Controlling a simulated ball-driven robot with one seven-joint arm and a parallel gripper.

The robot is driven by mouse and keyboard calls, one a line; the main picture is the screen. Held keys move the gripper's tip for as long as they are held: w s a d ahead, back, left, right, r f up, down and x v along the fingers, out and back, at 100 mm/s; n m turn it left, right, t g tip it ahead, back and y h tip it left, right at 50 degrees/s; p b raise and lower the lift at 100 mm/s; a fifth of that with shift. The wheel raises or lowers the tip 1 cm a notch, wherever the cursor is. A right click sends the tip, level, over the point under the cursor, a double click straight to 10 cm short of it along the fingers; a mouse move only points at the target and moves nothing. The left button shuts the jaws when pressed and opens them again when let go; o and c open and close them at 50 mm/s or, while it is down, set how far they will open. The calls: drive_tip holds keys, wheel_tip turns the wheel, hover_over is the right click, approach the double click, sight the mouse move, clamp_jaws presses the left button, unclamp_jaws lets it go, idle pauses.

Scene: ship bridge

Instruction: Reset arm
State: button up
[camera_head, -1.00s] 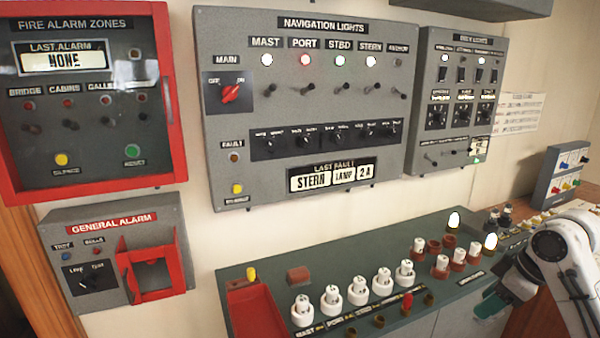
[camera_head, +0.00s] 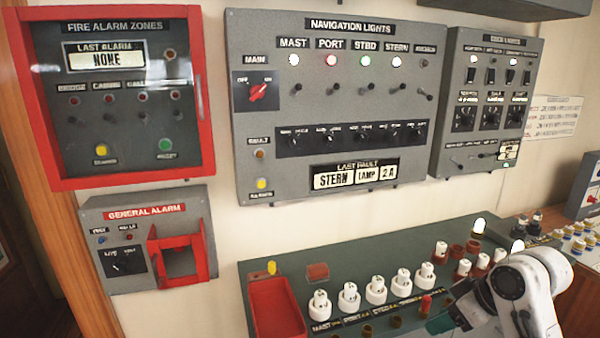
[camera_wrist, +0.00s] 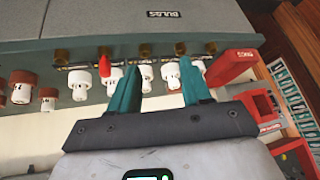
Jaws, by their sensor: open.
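My gripper (camera_head: 441,323) shows at the lower right of the head view, over the front of the green console (camera_head: 350,270). Only a teal finger part shows there; my white arm hides the rest. In the wrist view my gripper (camera_wrist: 157,80) has its two teal fingers apart, with nothing held between them. White lamp-like pieces (camera_wrist: 145,80) in a row lie beyond the fingertips, and a red-tipped piece (camera_wrist: 104,66) is left of the left finger. I cannot tell whether the fingers touch any of these.
The console carries a red tray (camera_head: 276,311), white pieces (camera_head: 376,290) and brown sockets (camera_head: 456,251). On the wall are the navigation lights panel (camera_head: 335,175), fire alarm box (camera_head: 130,183) and general alarm box (camera_head: 128,288). Free air lies before the wall.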

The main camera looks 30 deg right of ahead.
drive_tip(key=s+a+f+m+g+y, duration=0.1)
drive_tip(key=a+f, duration=0.5)
drive_tip(key=a, duration=0.4)
drive_tip(key=a+f+m, duration=0.1)
drive_tip(key=a+f, duration=0.5)
drive_tip(key=a, duration=0.3)
drive_tip(key=s+a+f+g+h, duration=0.1)
drive_tip(key=s+f+g, duration=0.1)
drive_tip(key=s, duration=0.6)
drive_tip(key=s+a+f+g+h, duration=0.1)
drive_tip(key=s+a+f+g, duration=0.1)
drive_tip(key=s+f, duration=0.3)
drive_tip(key=s, duration=0.3)
drive_tip(key=shift+f+h, duration=0.2)
drive_tip(key=shift+h, duration=0.2)
